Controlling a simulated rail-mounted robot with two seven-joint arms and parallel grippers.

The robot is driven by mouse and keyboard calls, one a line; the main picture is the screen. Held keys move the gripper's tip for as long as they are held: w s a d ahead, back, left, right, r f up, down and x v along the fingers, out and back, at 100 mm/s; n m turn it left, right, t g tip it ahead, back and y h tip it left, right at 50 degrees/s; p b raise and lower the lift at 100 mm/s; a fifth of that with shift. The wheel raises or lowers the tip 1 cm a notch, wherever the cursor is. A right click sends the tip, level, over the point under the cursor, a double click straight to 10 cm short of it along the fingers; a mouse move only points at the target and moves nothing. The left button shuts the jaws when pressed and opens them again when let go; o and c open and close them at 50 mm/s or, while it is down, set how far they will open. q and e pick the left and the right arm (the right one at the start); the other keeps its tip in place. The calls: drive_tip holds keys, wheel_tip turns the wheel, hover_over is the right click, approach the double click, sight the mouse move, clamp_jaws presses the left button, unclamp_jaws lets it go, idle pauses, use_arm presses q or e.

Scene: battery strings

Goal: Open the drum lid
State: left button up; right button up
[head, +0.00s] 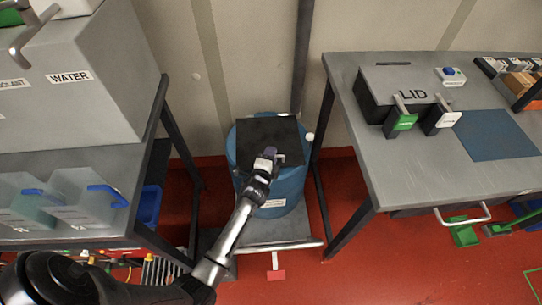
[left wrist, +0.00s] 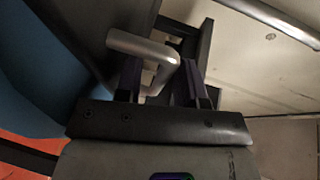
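The blue drum (head: 286,192) stands between the two benches in the head view. Its black square lid (head: 254,138) lies flat on top, closed. My left gripper (head: 268,156) is over the front right part of the lid. In the left wrist view, a bent silver handle (left wrist: 143,47) reaches between the fingers of my left gripper (left wrist: 160,82). The fingers are apart, one on each side of part of the handle, with a gap showing on the left. Contact with the right finger cannot be told. My right gripper is not in view.
A grey bench (head: 375,150) with a black LID box (head: 378,92) and a blue mat (head: 495,135) stands right. A grey WATER tank (head: 110,100) and clear jugs (head: 85,212) stand left. A wall and pipe (head: 302,60) are close behind the drum.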

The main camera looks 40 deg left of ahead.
use_arm(q)
drive_tip(key=shift+c, duration=0.2)
drive_tip(key=shift+c, duration=0.8)
clamp_jaws()
